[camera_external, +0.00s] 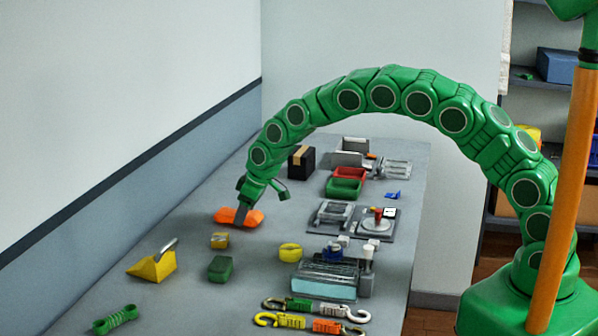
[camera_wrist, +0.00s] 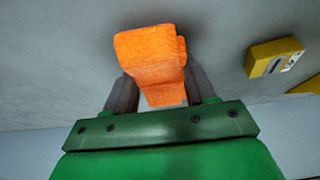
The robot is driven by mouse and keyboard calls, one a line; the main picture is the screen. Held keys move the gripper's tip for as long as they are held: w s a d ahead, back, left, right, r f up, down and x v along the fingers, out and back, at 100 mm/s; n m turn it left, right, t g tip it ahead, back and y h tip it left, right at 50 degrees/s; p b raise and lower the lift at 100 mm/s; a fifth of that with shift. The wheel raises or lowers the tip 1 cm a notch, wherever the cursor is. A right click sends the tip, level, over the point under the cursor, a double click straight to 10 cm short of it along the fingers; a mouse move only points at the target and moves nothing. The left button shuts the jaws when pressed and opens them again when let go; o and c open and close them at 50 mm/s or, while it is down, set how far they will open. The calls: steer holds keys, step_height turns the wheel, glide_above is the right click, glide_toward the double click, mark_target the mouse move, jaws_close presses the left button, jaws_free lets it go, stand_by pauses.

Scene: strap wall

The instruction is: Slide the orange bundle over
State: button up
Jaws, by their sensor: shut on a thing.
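The orange bundle (camera_external: 252,217) lies on the grey table near the wall on the left in the external view. It also fills the space between the jaws in the wrist view (camera_wrist: 152,60), narrower where the jaws meet it. My gripper (camera_external: 242,215) reaches down to it from above and is shut on it, with one grey finger on each side in the wrist view (camera_wrist: 158,92). The bundle looks to be at table height; whether it touches the surface is not clear. Part of it is hidden by the gripper.
A black box (camera_external: 301,162) stands farther back. The table right beside the bundle is clear.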

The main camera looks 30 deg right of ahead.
steer(key=o, duration=1.2)
steer(key=shift+c, duration=0.2)
steer(key=shift+v, duration=3.9)
